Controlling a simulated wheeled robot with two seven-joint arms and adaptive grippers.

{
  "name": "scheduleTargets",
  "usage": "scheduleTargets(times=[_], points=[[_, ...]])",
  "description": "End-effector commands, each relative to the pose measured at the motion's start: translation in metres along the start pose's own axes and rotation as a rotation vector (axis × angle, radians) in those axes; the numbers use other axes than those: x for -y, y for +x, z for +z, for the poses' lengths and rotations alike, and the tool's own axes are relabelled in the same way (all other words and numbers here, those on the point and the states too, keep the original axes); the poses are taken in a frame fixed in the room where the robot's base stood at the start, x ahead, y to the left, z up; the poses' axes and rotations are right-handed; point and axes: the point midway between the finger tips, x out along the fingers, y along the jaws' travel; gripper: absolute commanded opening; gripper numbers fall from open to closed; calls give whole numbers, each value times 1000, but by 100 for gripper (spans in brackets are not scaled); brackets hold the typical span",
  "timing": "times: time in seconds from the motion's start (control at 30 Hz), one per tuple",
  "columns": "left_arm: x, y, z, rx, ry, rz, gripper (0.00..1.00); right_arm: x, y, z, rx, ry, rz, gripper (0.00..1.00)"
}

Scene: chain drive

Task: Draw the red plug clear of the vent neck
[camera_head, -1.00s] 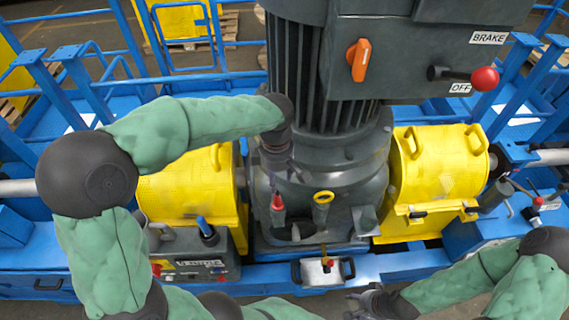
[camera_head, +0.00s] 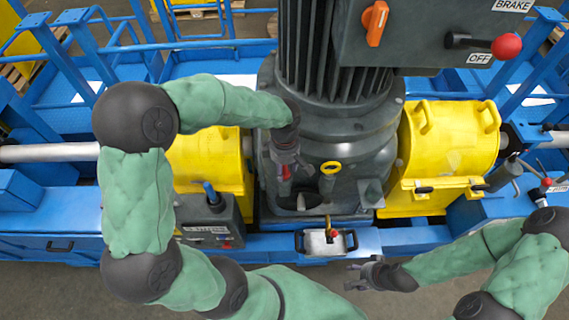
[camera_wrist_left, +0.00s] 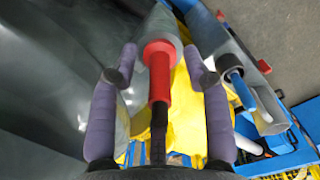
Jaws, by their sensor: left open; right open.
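The red plug (camera_head: 286,173) is on the front of the dark motor housing. In the left wrist view the plug (camera_wrist_left: 159,72) has a wide red collar that meets the end of the grey vent neck (camera_wrist_left: 163,24). My left gripper (camera_head: 284,160) is at the plug in the head view. In the wrist view its two fingers (camera_wrist_left: 160,72) are open, one on each side of the plug, with gaps between. A thin dark stem runs from the plug toward the palm. My right gripper (camera_head: 358,276) is open and empty, low in front of the blue frame.
A small grey box (camera_head: 317,243) with side handles sits below. Yellow guards (camera_head: 450,145) flank the housing. A grey box with a blue lever (camera_head: 211,192) is at left.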

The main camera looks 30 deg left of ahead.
Motion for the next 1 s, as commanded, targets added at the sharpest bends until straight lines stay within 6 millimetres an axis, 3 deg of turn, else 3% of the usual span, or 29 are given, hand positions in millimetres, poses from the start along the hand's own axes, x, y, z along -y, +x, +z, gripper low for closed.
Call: scheduleTargets(times=[0.13, 0.17, 0.3, 0.33, 1.0], points=[[0, 0, 0, 0, 0, 0, 48, 0, 0, 0, 0, 0, 0, 52], [0, 0, 0, 0, 0, 0, 42, 0, 0, 0, 0, 0, 0, 52], [0, 0, 0, 0, 0, 0, 3, 0, 0, 0, 0, 0, 0, 52], [0, 0, 0, 0, 0, 0, 0, 0, 0, 0, 0, 0, 0, 52], [0, -19, 0, 0, 0, 1, 0, 4, -11, 0, 0, 0, 0, 52]])
